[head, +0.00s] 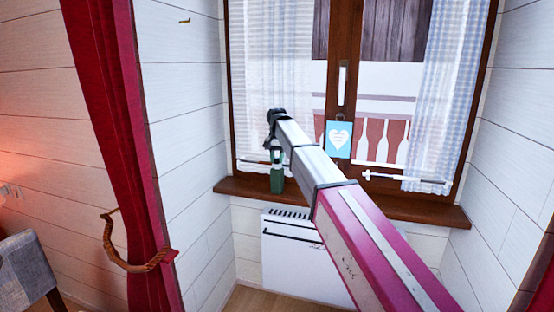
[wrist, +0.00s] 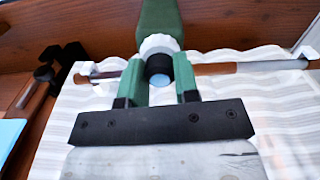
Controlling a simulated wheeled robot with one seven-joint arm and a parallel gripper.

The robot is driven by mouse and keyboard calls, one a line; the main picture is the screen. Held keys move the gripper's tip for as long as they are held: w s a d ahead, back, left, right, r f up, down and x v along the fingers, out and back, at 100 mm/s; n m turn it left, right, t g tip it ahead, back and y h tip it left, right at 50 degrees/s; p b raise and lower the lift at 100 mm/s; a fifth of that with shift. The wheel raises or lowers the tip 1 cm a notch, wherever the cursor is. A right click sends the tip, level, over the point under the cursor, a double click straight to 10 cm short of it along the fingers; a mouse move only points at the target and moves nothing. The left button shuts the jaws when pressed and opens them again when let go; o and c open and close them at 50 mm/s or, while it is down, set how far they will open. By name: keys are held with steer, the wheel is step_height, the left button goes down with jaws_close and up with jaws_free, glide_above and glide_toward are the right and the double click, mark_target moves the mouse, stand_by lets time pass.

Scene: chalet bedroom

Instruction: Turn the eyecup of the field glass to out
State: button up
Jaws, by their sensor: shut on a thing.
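The field glass (head: 277,182) is a green tube standing upright on the wooden window sill, below my gripper (head: 276,151). In the wrist view its green body (wrist: 159,18) runs toward the top, with a white ring (wrist: 158,43) below it. The black eyecup (wrist: 159,66), with a pale blue lens, is at the near end. My gripper (wrist: 160,70) has green fingers on either side of the eyecup and is shut on it. The fingers partly cover the eyecup's sides. I cannot read any mark of the eyecup's position.
The sill (head: 400,204) runs under the window, with a white radiator (head: 290,250) below. A light blue card with a white heart (head: 339,139) hangs near the window's middle. Checked curtains (head: 445,90) hang at the sides, and a red curtain (head: 118,140) is at left.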

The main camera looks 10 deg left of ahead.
steer(key=n, duration=0.5)
steer(key=shift+n, duration=2.5)
steer(key=o, duration=0.9)
steer(key=shift+o, duration=0.2)
steer(key=shift+r, duration=0.15)
step_height(320, 180, up, 10)
steer(key=shift+r, duration=0.25)
